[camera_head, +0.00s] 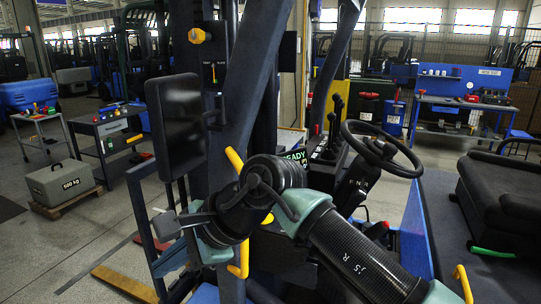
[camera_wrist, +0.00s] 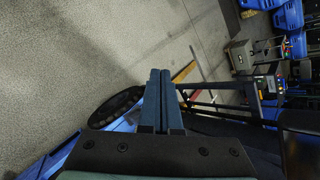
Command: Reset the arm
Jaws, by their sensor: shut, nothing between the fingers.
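My gripper (camera_wrist: 160,78) shows in the wrist view with its two blue-grey fingers pressed together and nothing between them. It points out over open grey floor. In the head view my black and teal arm reaches from the lower right to the middle and bends there. Its far end is by the truck's frame, and the fingers are not clear in that view. No contact with the fingers is visible.
A dark screen (camera_head: 176,125) and black levers (camera_head: 334,120) flank my arm. A black seat (camera_head: 503,190) is at the right. The floor at lower left is mostly clear.

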